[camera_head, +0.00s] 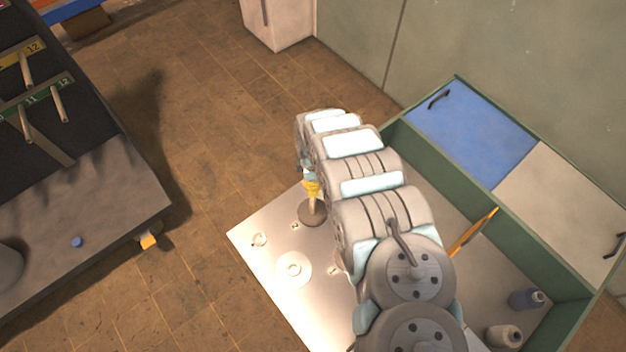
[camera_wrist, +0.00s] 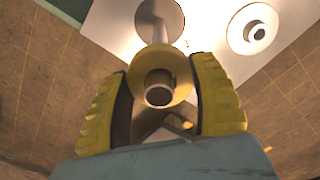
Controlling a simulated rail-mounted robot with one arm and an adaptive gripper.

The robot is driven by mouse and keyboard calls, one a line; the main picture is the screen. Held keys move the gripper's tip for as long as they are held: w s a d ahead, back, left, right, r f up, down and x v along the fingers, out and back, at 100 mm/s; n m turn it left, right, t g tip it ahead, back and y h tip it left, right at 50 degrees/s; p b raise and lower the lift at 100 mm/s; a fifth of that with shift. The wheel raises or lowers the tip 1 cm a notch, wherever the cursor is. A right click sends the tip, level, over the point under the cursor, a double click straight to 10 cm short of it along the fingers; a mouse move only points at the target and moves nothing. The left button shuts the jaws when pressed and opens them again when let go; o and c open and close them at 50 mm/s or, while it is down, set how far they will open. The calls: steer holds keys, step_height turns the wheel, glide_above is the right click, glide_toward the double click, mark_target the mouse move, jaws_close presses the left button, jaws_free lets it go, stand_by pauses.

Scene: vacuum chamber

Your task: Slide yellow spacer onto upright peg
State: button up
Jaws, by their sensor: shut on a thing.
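In the wrist view a yellow ring-shaped spacer (camera_wrist: 181,88) sits between the two yellow-padded fingers of my gripper (camera_wrist: 165,100), which is shut on it. A grey upright peg (camera_wrist: 160,32) rises from a dark round base (camera_wrist: 168,10) on the pale plate. The peg passes behind the ring's upper rim. Its hollow end shows in front of the ring's lower rim, so the spacer appears to be around the peg near its top. In the head view my gripper (camera_head: 311,188) is just above the dark round base (camera_head: 313,214); my arm hides part of this area.
The pale plate (camera_head: 262,258) also bears a white disc with a hub (camera_head: 293,269) and a small ring (camera_head: 259,240). A green-walled box (camera_head: 450,170) with a blue panel (camera_head: 470,122) and bottles (camera_head: 526,298) lies right. A dark table (camera_head: 90,200) stands left.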

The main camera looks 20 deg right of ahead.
steer(key=shift+f, duration=0.15)
stand_by(0.3)
steer(key=shift+f+b, duration=1.55)
steer(key=shift+f, duration=0.8)
steer(key=shift+f, duration=0.15)
steer(key=shift+f, duration=0.15)
steer(key=o, duration=1.1)
steer(key=shift+r, duration=6.05)
